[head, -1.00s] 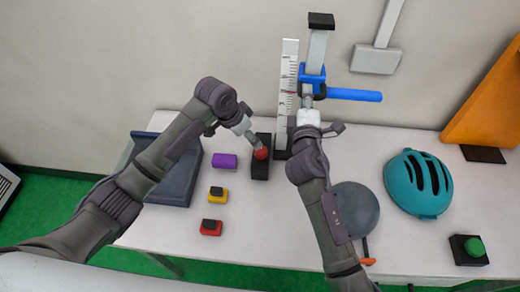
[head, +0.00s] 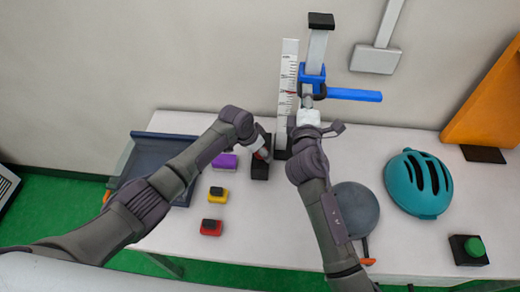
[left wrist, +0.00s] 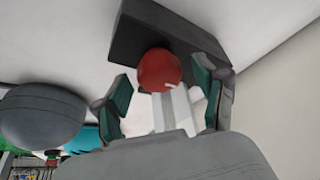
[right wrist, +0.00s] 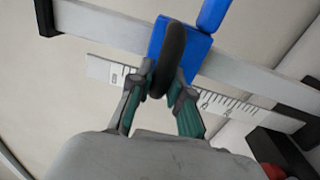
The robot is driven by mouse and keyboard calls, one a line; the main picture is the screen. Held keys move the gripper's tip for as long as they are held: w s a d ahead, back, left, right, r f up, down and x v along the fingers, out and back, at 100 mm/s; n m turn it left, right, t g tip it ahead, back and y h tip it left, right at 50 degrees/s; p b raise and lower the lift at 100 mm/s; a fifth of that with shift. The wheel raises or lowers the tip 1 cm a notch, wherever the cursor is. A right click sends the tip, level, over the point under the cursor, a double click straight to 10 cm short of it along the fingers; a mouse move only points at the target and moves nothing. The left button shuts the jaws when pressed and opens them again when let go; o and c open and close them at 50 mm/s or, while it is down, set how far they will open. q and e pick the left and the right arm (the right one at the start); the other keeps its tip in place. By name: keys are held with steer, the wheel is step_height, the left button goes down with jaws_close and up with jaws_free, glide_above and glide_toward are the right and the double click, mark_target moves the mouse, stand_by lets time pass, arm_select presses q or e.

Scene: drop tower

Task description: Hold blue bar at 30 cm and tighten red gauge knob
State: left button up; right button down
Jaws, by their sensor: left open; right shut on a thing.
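The blue bar (head: 354,95) sticks out to the right from a blue carriage (head: 312,76) on a grey upright post.
Purple (head: 224,161), yellow (head: 218,193) and red (head: 211,227) blocks stand left of the knob, near a dark blue tray (head: 167,146). A grey round object (head: 356,210), a teal helmet (head: 418,184) and a green button (head: 474,247) are on the right.

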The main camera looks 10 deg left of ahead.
arm_select(q)
steer(key=c, duration=1.1)
steer(key=shift+m, duration=0.4)
steer(key=m+g, duration=0.1)
steer(key=m, duration=0.1)
steer(key=m+g+h, duration=0.1)
steer(key=m, duration=0.1)
steer(key=shift+w+m, duration=0.15)
steer(key=shift+m, duration=0.25)
steer(key=m+g, duration=0.1)
steer(key=m, duration=0.4)
steer(key=shift+w+a+g, duration=0.15)
steer(key=shift+g, duration=0.25)
steer(key=shift+m, duration=0.3)
steer(key=o, duration=1.1)
